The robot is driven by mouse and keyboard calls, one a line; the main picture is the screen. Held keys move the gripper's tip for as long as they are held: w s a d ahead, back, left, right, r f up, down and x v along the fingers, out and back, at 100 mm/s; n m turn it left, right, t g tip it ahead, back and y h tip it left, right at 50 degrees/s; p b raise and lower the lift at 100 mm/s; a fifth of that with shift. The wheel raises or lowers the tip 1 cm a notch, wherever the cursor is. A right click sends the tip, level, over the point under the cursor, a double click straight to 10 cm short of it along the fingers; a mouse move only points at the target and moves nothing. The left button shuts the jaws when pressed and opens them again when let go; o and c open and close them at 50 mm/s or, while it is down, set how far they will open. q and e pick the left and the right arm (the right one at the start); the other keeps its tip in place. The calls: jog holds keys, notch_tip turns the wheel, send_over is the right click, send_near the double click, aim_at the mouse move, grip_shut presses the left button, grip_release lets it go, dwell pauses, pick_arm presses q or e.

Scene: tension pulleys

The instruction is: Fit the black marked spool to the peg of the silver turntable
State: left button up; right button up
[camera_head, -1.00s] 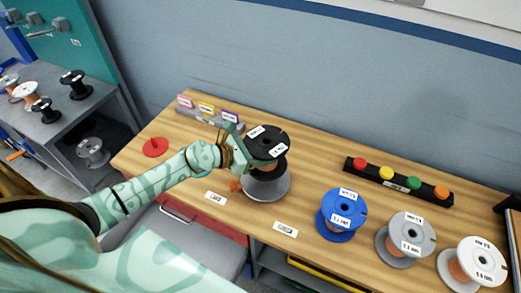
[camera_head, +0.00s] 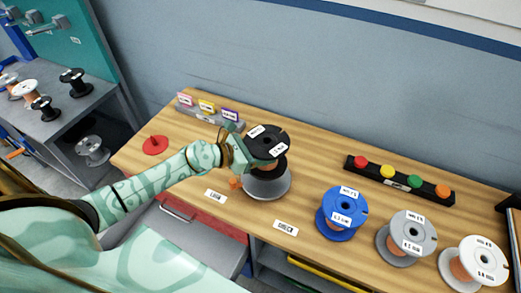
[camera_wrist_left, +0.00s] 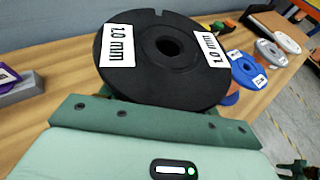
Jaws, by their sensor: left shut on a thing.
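The black marked spool (camera_head: 268,141) sits over the silver turntable (camera_head: 268,186) in the head view. Its top flange carries white labels, and the left wrist view shows the spool (camera_wrist_left: 150,75) close up, with labels reading 1.0 mm and a centre hole. My left gripper (camera_head: 240,148) is shut on the spool from the left side. The spool looks about level. The peg is hidden beneath it, and I cannot tell whether the spool touches the turntable plate.
A blue spool (camera_head: 341,212), a grey spool (camera_head: 406,236) and a white spool (camera_head: 474,262) stand to the right. A button bar (camera_head: 398,179) lies behind them. A red disc with a peg (camera_head: 155,145) is at the left. The bench (camera_head: 317,160) is clear between turntable and button bar.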

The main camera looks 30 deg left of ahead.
pick_arm(q)
jog(key=shift+f, duration=0.1)
jog(key=shift+f+b, duration=1.25)
jog(key=shift+f, duration=0.1)
jog(key=shift+f, duration=0.1)
jog(key=shift+f+b, duration=1.3)
jog(key=shift+f, duration=0.1)
jog(key=shift+f, duration=0.15)
dwell(0.4)
jog(key=shift+f+b, duration=0.65)
jog(key=shift+b, duration=0.05)
jog(key=shift+f, duration=0.1)
jog(key=o, duration=1.5)
